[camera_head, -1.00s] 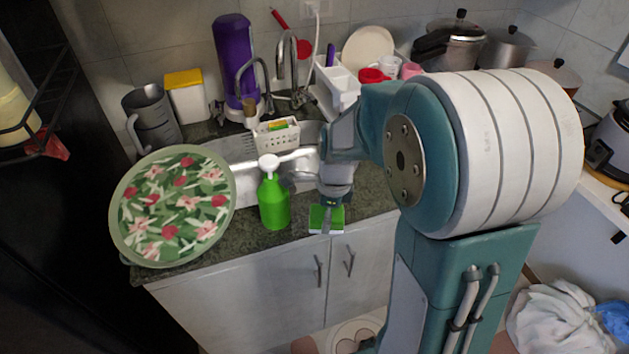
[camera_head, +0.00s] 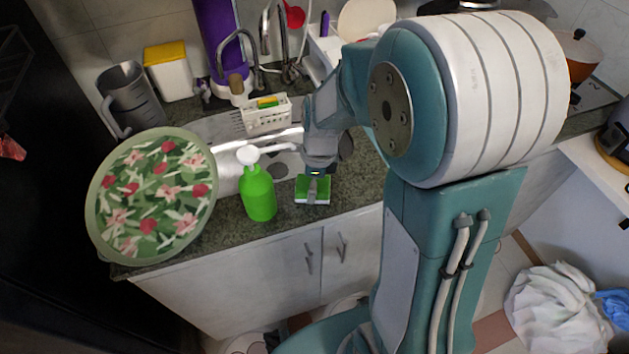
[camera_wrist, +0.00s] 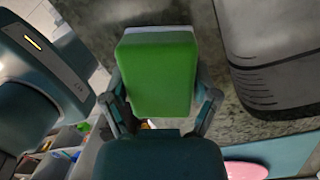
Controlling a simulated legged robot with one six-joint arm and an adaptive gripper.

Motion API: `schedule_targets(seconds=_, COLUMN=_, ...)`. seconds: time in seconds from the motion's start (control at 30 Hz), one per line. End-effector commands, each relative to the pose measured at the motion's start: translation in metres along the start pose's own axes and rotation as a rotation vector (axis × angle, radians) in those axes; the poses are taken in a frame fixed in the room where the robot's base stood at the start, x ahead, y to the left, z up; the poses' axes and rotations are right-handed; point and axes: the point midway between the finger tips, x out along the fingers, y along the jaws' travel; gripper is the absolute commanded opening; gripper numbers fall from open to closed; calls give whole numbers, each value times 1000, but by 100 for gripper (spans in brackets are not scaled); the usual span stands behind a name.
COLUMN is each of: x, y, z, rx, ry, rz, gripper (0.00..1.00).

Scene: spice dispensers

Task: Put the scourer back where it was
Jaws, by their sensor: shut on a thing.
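The scourer (camera_head: 312,190) is a green block with a pale edge. It is at the counter's front edge, to the right of the green pump bottle (camera_head: 258,190). My gripper (camera_head: 315,174) points down at it. In the wrist view the scourer (camera_wrist: 157,70) fills the space between the two fingers of my gripper (camera_wrist: 163,105), one on each side. The gripper is shut on it. I cannot tell whether the scourer touches the counter. Its far side and underside are hidden.
A white basket (camera_head: 264,122) holding yellow and green items stands at the sink (camera_head: 228,178). Faucets rise behind the basket. A bare strip of counter (camera_head: 350,186) shows right of the scourer.

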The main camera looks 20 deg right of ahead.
Motion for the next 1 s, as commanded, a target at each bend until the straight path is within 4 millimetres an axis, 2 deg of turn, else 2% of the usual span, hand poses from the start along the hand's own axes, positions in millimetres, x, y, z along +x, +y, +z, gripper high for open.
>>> schedule_targets(seconds=0.13, x=1, y=1, z=3, rx=-3, ry=3, rz=-1, gripper=26)
schedule_targets(seconds=0.17, x=1, y=1, z=3, rx=-3, ry=3, rz=-2, gripper=91)
schedule_targets(seconds=0.2, x=1, y=1, z=3, rx=-3, ry=3, rz=-2, gripper=100)
schedule_targets(seconds=0.67, x=-3, y=-1, z=-1, rx=-1, ry=-1, rz=0, gripper=100)
schedule_targets(seconds=0.77, x=-13, y=-1, z=1, rx=-2, ry=-1, rz=-4, gripper=100)
schedule_targets(seconds=1.0, x=-62, y=-1, z=1, rx=-2, ry=-2, rz=-6, gripper=100)
